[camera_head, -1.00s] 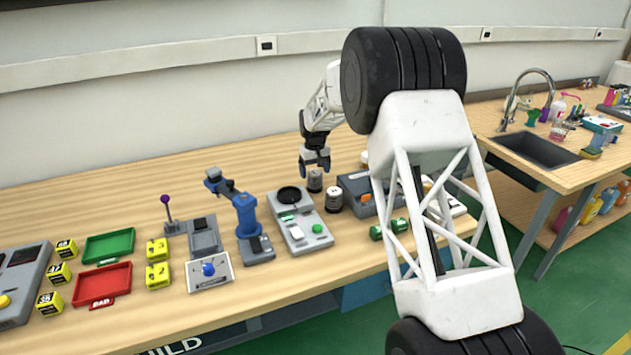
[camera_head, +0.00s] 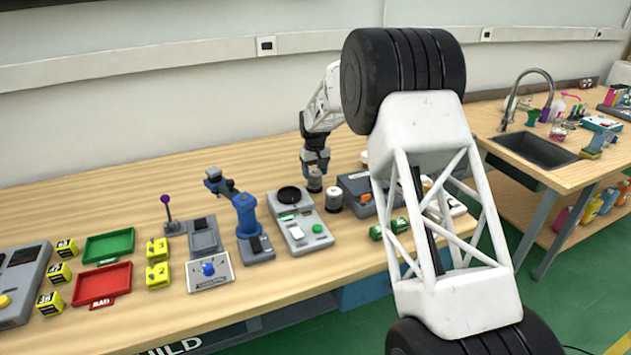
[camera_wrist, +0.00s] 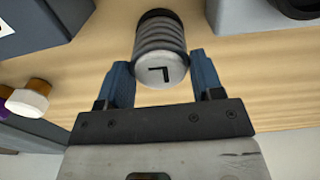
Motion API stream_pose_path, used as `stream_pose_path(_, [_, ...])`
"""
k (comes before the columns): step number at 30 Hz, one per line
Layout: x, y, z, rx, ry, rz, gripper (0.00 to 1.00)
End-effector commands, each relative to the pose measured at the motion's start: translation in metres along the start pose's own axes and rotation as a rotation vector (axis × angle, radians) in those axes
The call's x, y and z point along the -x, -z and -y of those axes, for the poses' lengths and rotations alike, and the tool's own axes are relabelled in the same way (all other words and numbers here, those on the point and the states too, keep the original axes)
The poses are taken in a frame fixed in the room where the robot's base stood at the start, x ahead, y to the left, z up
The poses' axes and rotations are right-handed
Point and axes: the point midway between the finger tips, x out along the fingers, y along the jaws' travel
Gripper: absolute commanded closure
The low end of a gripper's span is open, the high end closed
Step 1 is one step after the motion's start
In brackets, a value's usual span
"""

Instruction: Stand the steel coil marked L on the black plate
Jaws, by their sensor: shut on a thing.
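The steel coil marked L (camera_wrist: 160,50) is a grey ribbed cylinder with a black L on its pale end and a dark far end. It stands upright on the wooden bench, and in the head view it shows below my gripper (camera_head: 315,172). In the wrist view my gripper (camera_wrist: 160,85) has its blue fingers on both sides of the coil, shut on it. The black plate (camera_head: 289,195) is the round dark disc on the grey device, left of the coil.
A second coil (camera_head: 333,200) stands close to the right of the gripped one. A grey box with an orange part (camera_head: 366,200) is further right. Green cylinders (camera_head: 390,229) lie in front. The blue small arm (camera_head: 245,220) stands left of the plate's device.

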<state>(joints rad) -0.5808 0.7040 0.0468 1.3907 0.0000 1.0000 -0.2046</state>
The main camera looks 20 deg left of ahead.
Motion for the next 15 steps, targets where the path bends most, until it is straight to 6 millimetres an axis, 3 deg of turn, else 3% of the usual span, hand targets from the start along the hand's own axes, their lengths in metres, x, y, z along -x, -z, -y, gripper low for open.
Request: stream_pose_path(15, [0.011, 0.0, 0.0, 0.0, 0.0, 0.0, 0.59])
